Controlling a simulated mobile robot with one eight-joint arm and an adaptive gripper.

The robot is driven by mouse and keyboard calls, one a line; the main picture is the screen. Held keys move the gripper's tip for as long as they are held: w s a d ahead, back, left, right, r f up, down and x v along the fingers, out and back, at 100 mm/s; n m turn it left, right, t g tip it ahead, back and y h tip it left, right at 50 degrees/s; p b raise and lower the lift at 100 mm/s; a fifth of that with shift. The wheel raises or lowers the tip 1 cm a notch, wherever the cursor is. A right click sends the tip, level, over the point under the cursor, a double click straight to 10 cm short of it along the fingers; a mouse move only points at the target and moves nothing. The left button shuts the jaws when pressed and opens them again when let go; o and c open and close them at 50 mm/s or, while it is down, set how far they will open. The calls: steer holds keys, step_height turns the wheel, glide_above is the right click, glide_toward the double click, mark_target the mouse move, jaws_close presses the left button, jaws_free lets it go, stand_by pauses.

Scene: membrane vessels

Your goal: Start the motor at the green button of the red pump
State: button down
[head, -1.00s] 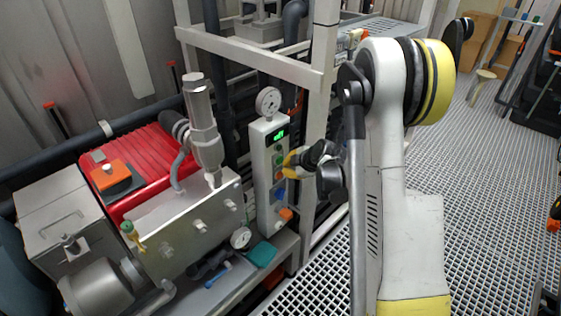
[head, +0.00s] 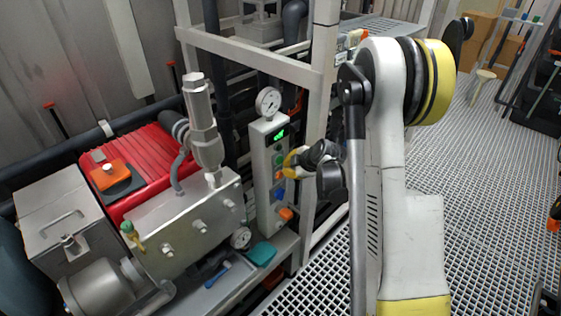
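The red pump (head: 130,165) stands at the left, with a ribbed red housing and a grey metal block in front. A narrow light-grey control panel (head: 262,190) stands upright to its right, with a lit green display (head: 280,135) at the top. A small green button (head: 279,160) shows below the display, with orange and blue controls under it. My gripper (head: 288,164), dark with yellow, is at the panel's right side, close to the green button. I cannot tell whether it touches the panel. Its fingertips are too small and partly hidden to show whether they are open.
A round gauge (head: 268,101) sits on top of the panel. A pale frame post (head: 318,120) rises just behind my gripper, and a crossbar (head: 250,58) runs above the pump. A teal cloth (head: 261,254) lies on the low shelf.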

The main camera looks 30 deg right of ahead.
steer(key=shift+w, duration=0.1)
steer(key=shift+w+a, duration=0.15)
steer(key=shift+w, duration=0.2)
steer(key=shift+w+a, duration=0.15)
steer(key=shift+w, duration=0.25)
stand_by(0.8)
steer(key=shift+s, duration=0.1)
steer(key=shift+s+d+b, duration=0.3)
steer(key=shift+s+b, duration=0.15)
steer(key=shift+s, duration=0.3)
steer(key=s, duration=0.1)
steer(key=s+d, duration=0.1)
steer(key=s, duration=0.1)
steer(key=s+b, duration=0.1)
steer(key=shift+s+d, duration=0.35)
steer(key=shift+r, duration=0.1)
stand_by(0.7)
